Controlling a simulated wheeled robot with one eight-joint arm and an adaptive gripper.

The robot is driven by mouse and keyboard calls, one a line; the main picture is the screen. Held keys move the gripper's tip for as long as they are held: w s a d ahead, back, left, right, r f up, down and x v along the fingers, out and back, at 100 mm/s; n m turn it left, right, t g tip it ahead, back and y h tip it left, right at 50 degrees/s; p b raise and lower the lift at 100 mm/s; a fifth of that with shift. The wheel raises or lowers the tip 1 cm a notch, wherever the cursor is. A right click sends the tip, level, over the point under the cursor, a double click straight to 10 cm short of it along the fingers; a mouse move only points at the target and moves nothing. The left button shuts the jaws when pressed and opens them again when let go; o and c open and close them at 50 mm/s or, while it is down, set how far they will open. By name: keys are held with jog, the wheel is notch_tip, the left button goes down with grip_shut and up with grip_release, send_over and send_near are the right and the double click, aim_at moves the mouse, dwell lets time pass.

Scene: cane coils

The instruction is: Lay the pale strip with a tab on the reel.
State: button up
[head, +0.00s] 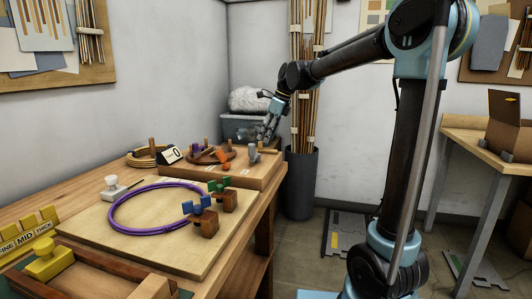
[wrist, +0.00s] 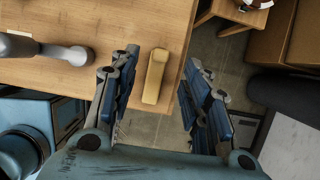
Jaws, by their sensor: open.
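A pale yellow wooden strip (wrist: 153,80) with a raised block-like end, apparently its tab, lies near the bench edge in the wrist view. My gripper (wrist: 158,100) is open, its blue-padded fingers on either side of the strip in the picture; I cannot tell the height gap. In the head view my gripper (head: 267,136) hangs over the far right end of the bench, where the strip is too small to make out clearly. A brown round wooden piece with pegs (head: 208,155), possibly the reel, stands left of my gripper; a paler round one (head: 149,157) is farther left.
A grey knobbed tool (head: 253,154) stands close by my gripper, and an orange piece (head: 224,160) is left of it. A purple ring (head: 124,201) lies on the pale board (head: 150,250), beside blue and green clamps (head: 205,215). A dark bin (head: 300,184) stands beyond the bench.

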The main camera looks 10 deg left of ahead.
jog(key=shift+x, duration=2.35)
jog(key=shift+c, duration=0.3)
jog(key=c, duration=0.9)
